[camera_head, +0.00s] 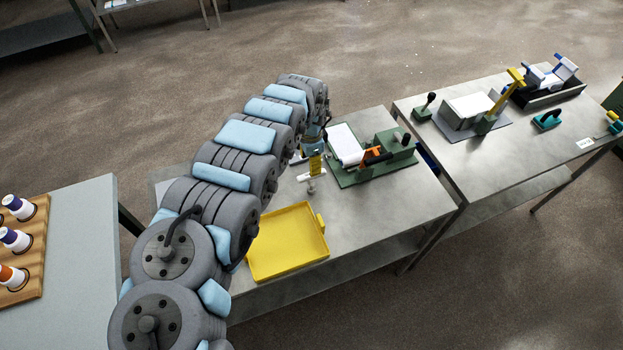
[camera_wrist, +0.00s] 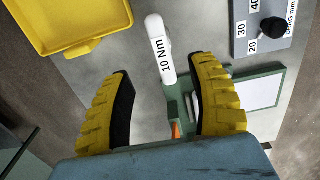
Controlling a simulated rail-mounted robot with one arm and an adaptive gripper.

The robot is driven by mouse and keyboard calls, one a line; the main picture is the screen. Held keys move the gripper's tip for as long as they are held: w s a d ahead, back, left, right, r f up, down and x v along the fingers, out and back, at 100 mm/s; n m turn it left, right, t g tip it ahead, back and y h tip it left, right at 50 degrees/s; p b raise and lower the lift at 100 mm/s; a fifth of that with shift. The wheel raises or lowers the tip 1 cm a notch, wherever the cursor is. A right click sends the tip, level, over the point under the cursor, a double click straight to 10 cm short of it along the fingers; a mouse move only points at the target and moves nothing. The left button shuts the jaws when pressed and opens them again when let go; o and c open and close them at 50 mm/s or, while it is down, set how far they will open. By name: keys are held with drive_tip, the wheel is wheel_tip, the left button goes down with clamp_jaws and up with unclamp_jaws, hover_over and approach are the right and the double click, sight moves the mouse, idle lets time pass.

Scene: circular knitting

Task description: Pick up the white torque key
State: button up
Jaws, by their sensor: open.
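The white torque key (camera_wrist: 160,48) is marked "10 Nm" in the wrist view. It lies ahead of my gripper (camera_wrist: 159,70), with its lower end between the two yellow fingertips in the picture. The fingers are open and apart, and I see no contact with the key; the height gap is hard to judge. In the head view the white key (camera_head: 307,176) shows on the metal table near the yellow fingers of my gripper (camera_head: 315,160), which partly cover it.
A yellow tray (camera_head: 252,268) lies on the table near the key. A green fixture (camera_head: 346,181) with a white panel and orange clamp stands behind. A grey plate with a black knob (camera_wrist: 240,40) shows in the wrist view. A second table (camera_head: 535,170) holds other fixtures.

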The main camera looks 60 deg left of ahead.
sight(311, 183)
drive_tip(key=shift+f, duration=1.5)
drive_tip(key=shift+w+f+b, duration=0.15)
drive_tip(key=shift+f+b, duration=0.25)
drive_tip(key=shift+f, duration=0.6)
drive_tip(key=shift+w+f+b, duration=0.15)
drive_tip(key=shift+f+b, duration=0.2)
drive_tip(key=shift+f, duration=0.65)
drive_tip(key=shift+a+f, duration=0.1)
drive_tip(key=shift+f, duration=0.5)
drive_tip(key=shift+c, duration=0.2)
clamp_jaws()
